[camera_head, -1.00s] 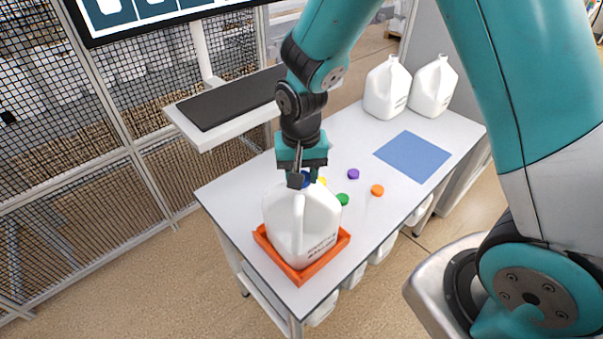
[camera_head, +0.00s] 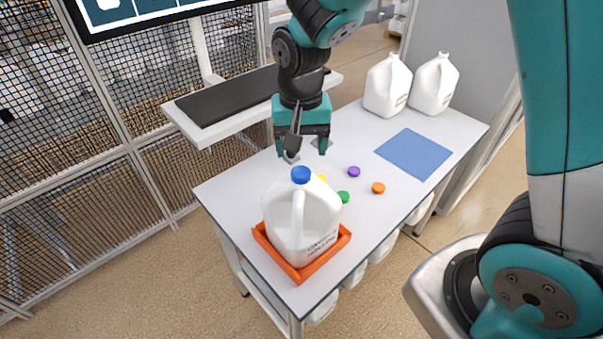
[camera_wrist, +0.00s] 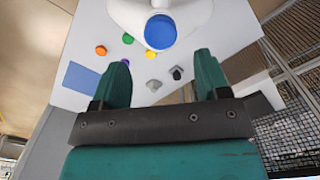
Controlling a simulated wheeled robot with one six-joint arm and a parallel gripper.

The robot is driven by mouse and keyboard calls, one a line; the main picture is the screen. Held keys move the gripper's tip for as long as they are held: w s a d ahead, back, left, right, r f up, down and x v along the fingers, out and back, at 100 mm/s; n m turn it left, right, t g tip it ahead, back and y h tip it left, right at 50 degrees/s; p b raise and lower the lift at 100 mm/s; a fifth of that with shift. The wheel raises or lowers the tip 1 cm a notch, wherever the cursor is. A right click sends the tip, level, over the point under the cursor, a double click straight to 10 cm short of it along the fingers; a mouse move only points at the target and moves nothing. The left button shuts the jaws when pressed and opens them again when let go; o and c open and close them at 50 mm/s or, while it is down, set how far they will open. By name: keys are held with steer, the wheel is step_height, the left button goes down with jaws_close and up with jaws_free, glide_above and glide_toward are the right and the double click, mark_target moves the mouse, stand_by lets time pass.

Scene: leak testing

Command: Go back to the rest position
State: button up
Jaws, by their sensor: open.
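My gripper (camera_head: 306,150) is open and empty. It is above the table, behind and apart from a white jug (camera_head: 303,225) with a blue cap (camera_head: 301,174) on its mouth. The jug stands upright in an orange tray (camera_head: 343,241) at the table's near end. In the wrist view, the two green fingers (camera_wrist: 162,80) are spread wide with nothing between them. The blue cap also shows in the wrist view (camera_wrist: 160,32), ahead of the fingers on the jug.
Loose purple (camera_head: 354,171), orange (camera_head: 378,188), green (camera_head: 343,197) and yellow (camera_head: 321,177) caps lie on the white table (camera_head: 240,180). Grey pieces (camera_wrist: 152,86) lie there too. A blue mat (camera_head: 413,154) is bare. Two white jugs (camera_head: 388,87) stand at the far end. A keyboard shelf (camera_head: 235,100) is left.

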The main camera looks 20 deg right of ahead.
step_height(320, 180, up, 11)
steer(key=b, duration=0.2)
steer(key=s+a+f+n+y+b, duration=0.2)
steer(key=s+f+n+b, duration=0.1)
steer(key=s, duration=0.6)
steer(key=s+a+f+n+y+b, duration=0.2)
steer(key=s+f+n, duration=0.3)
steer(key=s+n, duration=0.3)
steer(key=shift+s+a+f+b, duration=0.15)
steer(key=shift+s+a+b, duration=0.15)
steer(key=shift+s+b, duration=0.45)
